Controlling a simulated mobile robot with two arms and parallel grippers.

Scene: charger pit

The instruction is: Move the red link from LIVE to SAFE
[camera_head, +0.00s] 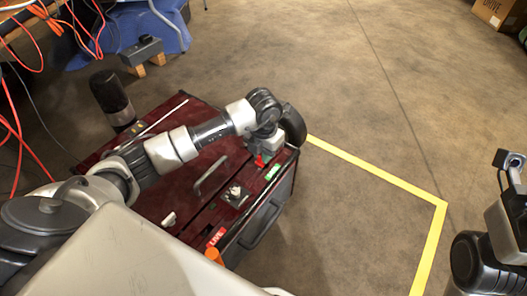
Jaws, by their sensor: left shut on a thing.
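My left gripper (263,158) reaches over the dark red chest and is shut on the small red link (260,161). The link is at the right part of the chest top, mostly hidden by the gripper. A green label (273,172), too small to read, lies just beside it. The orange-red LIVE label (217,237) is at the chest's near edge, away from the link, with an orange piece (214,254) beside it. I cannot tell whether the link touches the surface. My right gripper (508,160) is at the right edge, far from the chest; its jaws are unclear.
The dark red chest (180,200) has a grey handle (211,176) and a small grey fitting (236,194) on top. A black cylinder (110,92) stands at its far left. Orange cables (70,25) hang at upper left. Yellow floor tape (375,170) crosses open concrete at right.

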